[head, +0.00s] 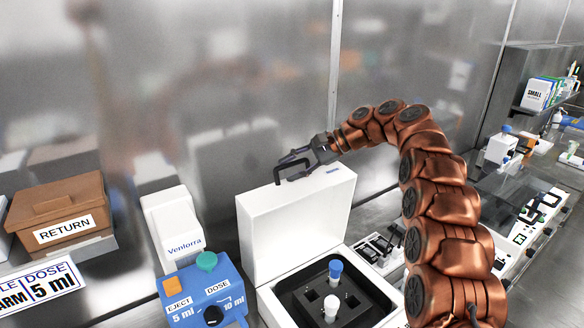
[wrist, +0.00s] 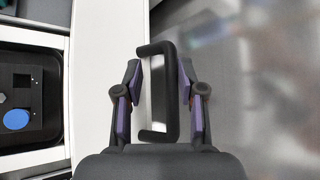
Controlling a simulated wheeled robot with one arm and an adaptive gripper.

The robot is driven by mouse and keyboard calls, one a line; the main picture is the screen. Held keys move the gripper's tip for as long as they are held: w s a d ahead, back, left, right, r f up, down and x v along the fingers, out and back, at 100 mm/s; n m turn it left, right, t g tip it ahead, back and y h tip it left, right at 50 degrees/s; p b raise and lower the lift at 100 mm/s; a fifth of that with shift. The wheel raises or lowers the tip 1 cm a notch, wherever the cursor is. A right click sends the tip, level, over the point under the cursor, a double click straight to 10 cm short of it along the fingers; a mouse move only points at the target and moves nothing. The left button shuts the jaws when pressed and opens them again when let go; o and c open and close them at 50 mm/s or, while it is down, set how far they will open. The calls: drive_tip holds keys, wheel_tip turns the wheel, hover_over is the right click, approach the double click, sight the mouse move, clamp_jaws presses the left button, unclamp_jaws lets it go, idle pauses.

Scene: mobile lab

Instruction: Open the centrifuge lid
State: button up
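The white centrifuge lid (head: 290,225) stands raised, roughly upright, at the back of the centrifuge body (head: 268,306). The open chamber shows a dark rotor (head: 313,300) holding a blue-capped tube (head: 335,270) and a white-capped tube (head: 331,305). The blue cap also shows in the wrist view (wrist: 16,120). A black handle (head: 292,164) sits at the lid's top edge. My gripper (head: 312,153) is at that edge. In the wrist view, its fingers (wrist: 160,75) stand apart on either side of the handle (wrist: 171,95), with no clear grip on it.
A blue dosing box (head: 205,290), a white Ventorra box (head: 172,225) and a brown RETURN box (head: 60,215) stand to the left. A dark rack (head: 380,247) and lab devices (head: 520,215) are on the right. A metal wall (head: 240,80) rises close behind.

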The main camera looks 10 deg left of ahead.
idle(0.3)
drive_tip(key=shift+d+r, duration=0.2)
drive_tip(key=shift+d, duration=0.05)
hover_over(336, 182)
drive_tip(key=shift+r, duration=0.1)
drive_tip(key=shift+d, duration=0.7)
drive_tip(key=shift+c, duration=0.2)
